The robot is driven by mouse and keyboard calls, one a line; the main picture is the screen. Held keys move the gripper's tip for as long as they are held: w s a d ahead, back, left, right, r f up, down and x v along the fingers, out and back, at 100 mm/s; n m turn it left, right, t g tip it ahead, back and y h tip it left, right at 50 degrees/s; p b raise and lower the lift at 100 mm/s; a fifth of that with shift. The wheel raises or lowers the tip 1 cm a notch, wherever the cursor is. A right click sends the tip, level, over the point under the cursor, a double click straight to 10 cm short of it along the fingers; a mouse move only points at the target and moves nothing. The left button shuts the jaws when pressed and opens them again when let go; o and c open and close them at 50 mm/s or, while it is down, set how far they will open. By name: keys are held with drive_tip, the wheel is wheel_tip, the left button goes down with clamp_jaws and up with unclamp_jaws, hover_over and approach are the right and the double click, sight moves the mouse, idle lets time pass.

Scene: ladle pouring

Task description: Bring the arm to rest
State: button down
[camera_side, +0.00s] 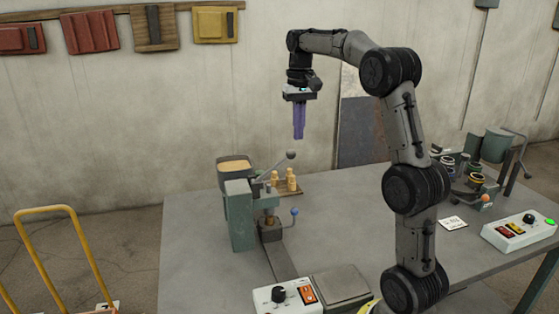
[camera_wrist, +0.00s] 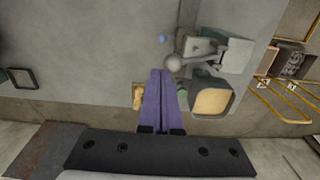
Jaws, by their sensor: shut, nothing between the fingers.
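My gripper (camera_side: 299,134) has long purple fingers and hangs pointing down, high above the back part of the grey table (camera_side: 345,225). The fingers are together with nothing between them. In the wrist view the closed gripper (camera_wrist: 161,75) points over the table, close in the picture to the press machine's grey ball knob. My arm is raised and bent over the table. No ladle can be made out for certain.
A green press machine (camera_side: 238,215) with levers stands below my gripper, beside small yellowish pieces (camera_side: 291,180) on a board. A control box (camera_side: 288,297) is at the front, another (camera_side: 519,231) at the right. Several pots (camera_side: 475,180) stand at the back right. The table's middle is clear.

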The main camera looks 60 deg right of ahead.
drive_tip(key=shift+r, duration=0.4)
drive_tip(key=s+a+r+n+t, duration=0.1)
drive_tip(key=s+a+r+n, duration=0.15)
drive_tip(key=a, duration=0.55)
drive_tip(key=s+a+r+n+t, duration=0.15)
drive_tip(key=s+a+r, duration=0.25)
drive_tip(key=a, duration=0.5)
drive_tip(key=s+a+f+n+t, duration=0.3)
drive_tip(key=s+a+f+n, duration=0.2)
drive_tip(key=s+a+f, duration=0.3)
drive_tip(key=s+f, duration=0.4)
drive_tip(key=f, duration=0.2)
drive_tip(key=shift+a+f, duration=0.2)
drive_tip(key=shift+f, duration=0.2)
